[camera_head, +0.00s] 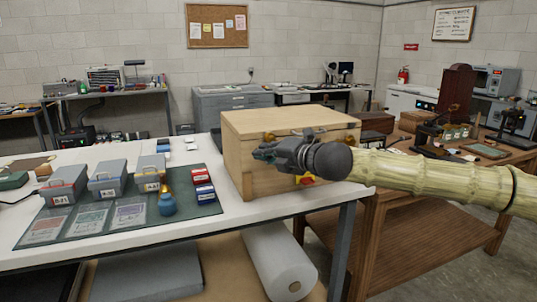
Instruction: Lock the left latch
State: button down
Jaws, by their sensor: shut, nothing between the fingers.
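A light wooden box (238,165) with a lid stands at the right end of the white table. A small brass-coloured fitting, apparently the left latch (269,137), shows on its front near the lid seam. My gripper (262,153) is shut and empty, just below this latch in the picture and in front of the box. I cannot tell whether it touches the box or latch. Another brass fitting (351,138) shows at the right of the front. My gripper and arm hide much of the front, and the latch's position is too small to read.
A red and yellow mark (305,179) shows low on the box. A wooden workbench (420,195) stands at the right, behind my arm.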

jog(key=s+d+b, duration=0.1)
jog(key=s+d, duration=0.3)
jog(key=s, duration=0.4)
jog(key=shift+s+d+r+b, duration=0.15)
jog(key=shift+d+r+b, duration=0.1)
jog(key=shift+r+b, duration=0.1)
jog(key=shift+f, duration=0.1)
dwell(0.3)
